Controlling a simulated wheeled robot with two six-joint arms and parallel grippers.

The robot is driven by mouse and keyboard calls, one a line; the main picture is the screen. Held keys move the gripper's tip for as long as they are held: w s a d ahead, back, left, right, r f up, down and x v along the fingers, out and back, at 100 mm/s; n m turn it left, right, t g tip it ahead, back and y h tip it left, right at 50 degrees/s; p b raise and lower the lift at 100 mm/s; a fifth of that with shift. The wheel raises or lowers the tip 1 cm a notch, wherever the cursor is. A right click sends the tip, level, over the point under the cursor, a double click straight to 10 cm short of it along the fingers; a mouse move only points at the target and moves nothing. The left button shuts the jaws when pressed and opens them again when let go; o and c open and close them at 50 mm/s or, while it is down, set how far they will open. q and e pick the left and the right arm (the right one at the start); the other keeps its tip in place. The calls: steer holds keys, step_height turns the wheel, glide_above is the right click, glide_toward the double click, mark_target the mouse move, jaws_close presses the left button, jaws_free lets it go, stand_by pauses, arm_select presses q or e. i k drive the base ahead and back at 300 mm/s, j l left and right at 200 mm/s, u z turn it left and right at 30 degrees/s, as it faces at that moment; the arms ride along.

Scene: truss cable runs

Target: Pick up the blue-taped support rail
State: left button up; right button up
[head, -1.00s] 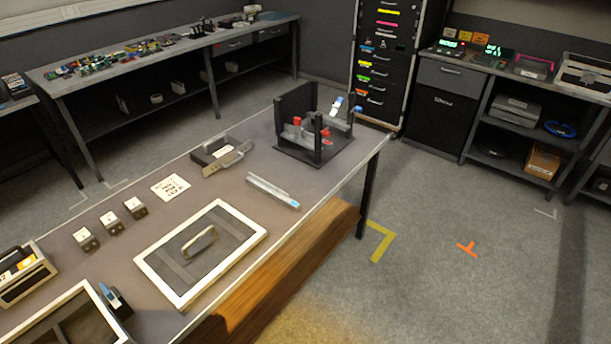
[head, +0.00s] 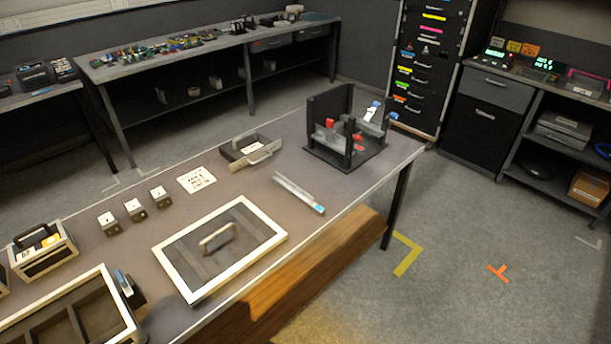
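A light grey metal rail (head: 297,192) lies flat and alone on the grey table, with light blue tape on its right-hand end. A black rack (head: 361,158) stands behind it at the table's far end. Grey rails with red ends (head: 330,122) rest in the rack, and blue ends (head: 393,116) show at its right side. Where each of these pieces begins and ends is partly hidden by the rack's posts. Neither of my grippers is in view.
A white-framed panel with a handle (head: 219,241) lies in front of the rail. A dark tray (head: 250,151), a white label sheet (head: 196,180) and several small blocks (head: 134,208) are to its left. The floor right of the table is clear.

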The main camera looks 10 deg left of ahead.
mark_target(306, 199)
steer(key=i+l+u, duration=0.5)
steer(key=i+l, duration=0.2)
steer(key=l, duration=0.1)
